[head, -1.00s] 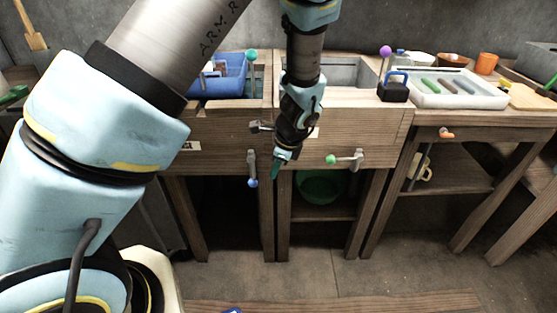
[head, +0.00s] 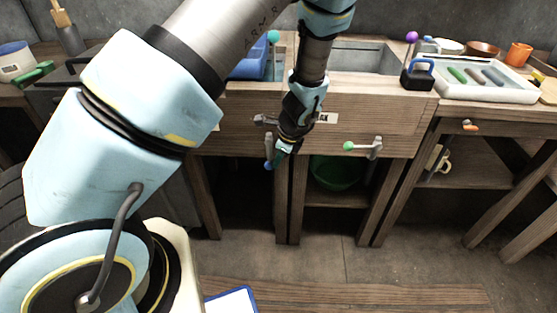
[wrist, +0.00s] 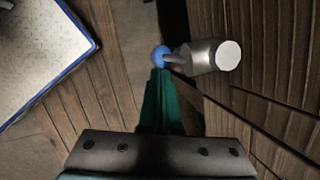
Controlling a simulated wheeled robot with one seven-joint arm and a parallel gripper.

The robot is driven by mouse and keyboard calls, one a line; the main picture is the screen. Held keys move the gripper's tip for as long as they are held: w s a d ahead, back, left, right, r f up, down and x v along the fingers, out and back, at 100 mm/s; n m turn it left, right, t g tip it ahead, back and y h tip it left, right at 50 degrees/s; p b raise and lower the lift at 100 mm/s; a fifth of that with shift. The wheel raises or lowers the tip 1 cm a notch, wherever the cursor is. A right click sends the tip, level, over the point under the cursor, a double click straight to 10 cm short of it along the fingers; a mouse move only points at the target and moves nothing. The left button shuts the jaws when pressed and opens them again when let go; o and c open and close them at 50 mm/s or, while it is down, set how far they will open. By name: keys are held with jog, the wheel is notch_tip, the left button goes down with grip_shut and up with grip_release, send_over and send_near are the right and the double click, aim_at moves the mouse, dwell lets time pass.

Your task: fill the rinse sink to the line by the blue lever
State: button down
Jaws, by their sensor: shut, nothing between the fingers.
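The blue lever is a metal handle with a blue ball (head: 267,166) at its lower end, hanging down on the wooden sink front. In the wrist view its blue ball (wrist: 161,56) sits just beyond my fingertips, beside its metal hub (wrist: 214,56). My gripper (head: 275,163) is shut and empty, close against the ball; I cannot tell whether it touches. The left basin holds a blue tub (head: 248,66), largely behind my arm. The right basin (head: 365,57) is grey. I cannot tell which is the rinse sink; no water or line is discernible.
A lever with a green ball (head: 348,146) sticks out on the front to the right. A green basin (head: 337,172) stands on the shelf below. A black block with a blue handle (head: 418,74) and a white tray (head: 485,79) stand at right. Floor in front shows a blue-edged board (head: 232,301).

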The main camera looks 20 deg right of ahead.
jog(key=shift+w+a+f+t+y, duration=0.1)
jog(key=shift+a+f+t+y, duration=0.15)
jog(key=shift+y, duration=0.35)
jog(key=t+y, duration=0.1)
jog(key=a+t+y, duration=0.1)
jog(key=y, duration=0.1)
jog(key=shift+w+a+f+m, duration=0.15)
jog(key=shift+w+a+m, duration=0.15)
jog(key=shift+w, duration=0.1)
jog(key=w+a+r+m+t+y+b, duration=0.2)
jog(key=t+y, duration=0.4)
jog(key=y, duration=0.4)
jog(key=a+r+b, duration=0.1)
jog(key=a, duration=0.1)
jog(key=shift+a, duration=0.4)
jog(key=shift+w, duration=0.15)
